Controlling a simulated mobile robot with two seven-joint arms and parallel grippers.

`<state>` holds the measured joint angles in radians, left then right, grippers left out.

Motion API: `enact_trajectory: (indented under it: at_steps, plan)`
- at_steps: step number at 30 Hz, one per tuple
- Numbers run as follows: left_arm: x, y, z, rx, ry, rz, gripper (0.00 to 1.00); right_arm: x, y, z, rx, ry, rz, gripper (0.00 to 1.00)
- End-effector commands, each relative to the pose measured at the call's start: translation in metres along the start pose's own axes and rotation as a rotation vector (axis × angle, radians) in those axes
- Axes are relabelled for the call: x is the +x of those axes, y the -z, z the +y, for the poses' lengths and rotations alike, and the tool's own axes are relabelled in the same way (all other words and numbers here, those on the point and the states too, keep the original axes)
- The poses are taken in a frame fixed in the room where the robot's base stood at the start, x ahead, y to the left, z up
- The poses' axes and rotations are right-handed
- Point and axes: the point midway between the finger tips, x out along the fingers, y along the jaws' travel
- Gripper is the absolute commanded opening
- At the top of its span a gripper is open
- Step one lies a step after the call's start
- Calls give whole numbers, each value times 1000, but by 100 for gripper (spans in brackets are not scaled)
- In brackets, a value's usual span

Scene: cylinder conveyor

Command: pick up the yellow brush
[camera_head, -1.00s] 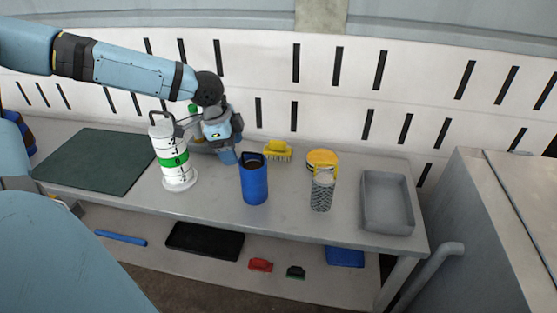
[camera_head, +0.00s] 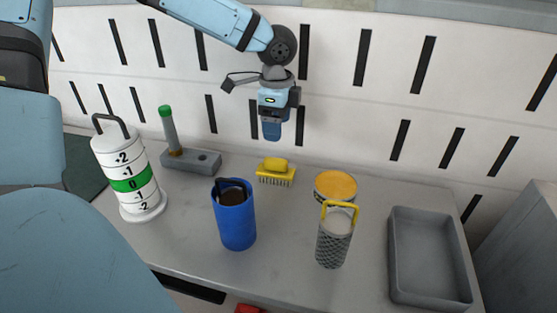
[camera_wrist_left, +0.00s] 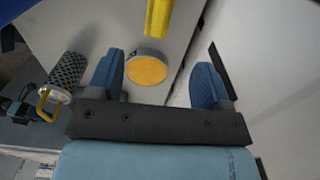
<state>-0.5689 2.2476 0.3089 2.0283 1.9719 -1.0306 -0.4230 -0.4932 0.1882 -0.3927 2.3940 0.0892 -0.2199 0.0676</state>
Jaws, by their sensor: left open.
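The yellow brush (camera_head: 276,171) stands on the grey table near the wall, bristles down, between the blue cup and the yellow-topped tin. In the left wrist view, a yellow piece at the top edge (camera_wrist_left: 158,16) looks like part of the brush. My left gripper (camera_head: 271,132) hangs above the brush, pointing down, with a gap between them. In the left wrist view its two blue fingers (camera_wrist_left: 163,84) are apart with nothing held between them. My right gripper is not in view.
A blue cup (camera_head: 236,222), a patterned cylinder with yellow handle (camera_head: 333,243), and a yellow-topped tin (camera_head: 335,186) stand around the brush. A grey tray (camera_head: 398,262) is at right. A white marked cylinder (camera_head: 128,172) and grey block with green-tipped rod (camera_head: 190,160) are left.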

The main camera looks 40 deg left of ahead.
Motion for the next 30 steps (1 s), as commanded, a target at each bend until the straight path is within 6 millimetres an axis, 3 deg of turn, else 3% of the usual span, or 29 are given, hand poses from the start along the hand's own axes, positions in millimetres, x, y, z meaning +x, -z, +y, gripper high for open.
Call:
enact_trajectory:
  at_steps: [1, 7, 9, 16, 24, 30]
  plan:
    - [15, 0, 1, 0, -3, -2, 72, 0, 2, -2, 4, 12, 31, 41]
    - [54, -1, 0, 1, -2, -3, 72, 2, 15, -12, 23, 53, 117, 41]
    - [65, -1, 0, 0, -2, -2, 72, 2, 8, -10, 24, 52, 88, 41]
    - [80, -1, 0, 0, 0, -1, 72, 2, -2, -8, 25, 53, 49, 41]
    - [120, -4, 0, 0, 0, -2, 72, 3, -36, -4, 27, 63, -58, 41]
    - [127, -4, -1, -1, 1, 1, 72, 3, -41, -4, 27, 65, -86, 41]
